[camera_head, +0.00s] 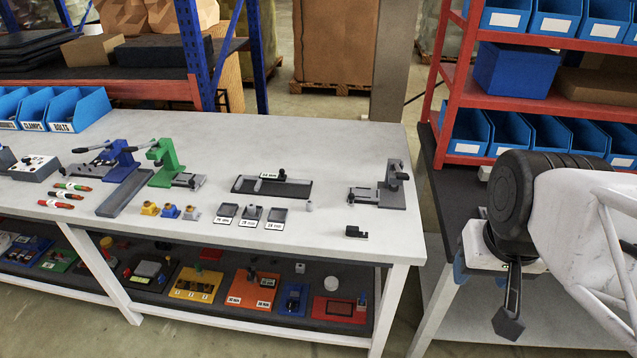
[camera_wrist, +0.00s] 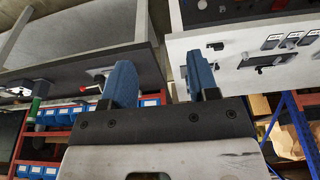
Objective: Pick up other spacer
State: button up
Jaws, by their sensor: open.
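A small light grey cylinder (camera_head: 309,206), which looks like a spacer, stands on the grey-white table (camera_head: 330,250) right of three small dark labelled trays. The left tray (camera_head: 227,210) looks empty. The middle tray (camera_head: 251,213) holds a small dark piece. The right tray (camera_head: 278,214) looks empty; the labels are too small to read surely. My gripper (camera_wrist: 160,82) shows two blue fingers wide apart with nothing between them in the wrist view. It is at the far right in the head view, off the table and well away from the cylinder.
A dark fixture plate (camera_head: 272,187) lies behind the trays. A grey clamp device (camera_head: 385,190) stands near the table's right end, with a small black block (camera_head: 356,232) in front. Green (camera_head: 168,165) and blue presses stand left. A red shelf (camera_head: 455,95) with blue bins rises at right.

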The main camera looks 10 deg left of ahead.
jog(key=w+a+f+m+g+y, duration=0.1)
jog(key=w+a+f+m+y, duration=0.45)
jog(key=w+a, duration=0.5)
jog(key=w+a+f+m+y, duration=0.4)
jog(key=w+a+m+y, duration=0.15)
jog(key=w+a, duration=0.5)
jog(key=w+a+f+m+t+y, duration=0.1)
jog(key=w+f+m, duration=0.2)
jog(key=w, duration=0.3)
jog(key=w+a+f+m+t, duration=0.1)
jog(key=w+a+f+m, duration=0.15)
jog(key=w+f, duration=0.2)
jog(key=m+t, duration=0.4)
jog(key=m, duration=0.4)
send_near(312, 203)
jog(key=x, duration=0.3)
jog(key=shift+w+a, duration=0.1)
jog(key=shift+w, duration=0.05)
jog(key=shift+x, duration=1.25)
jog(key=shift+a, duration=0.1)
jog(key=shift+x, duration=2.55)
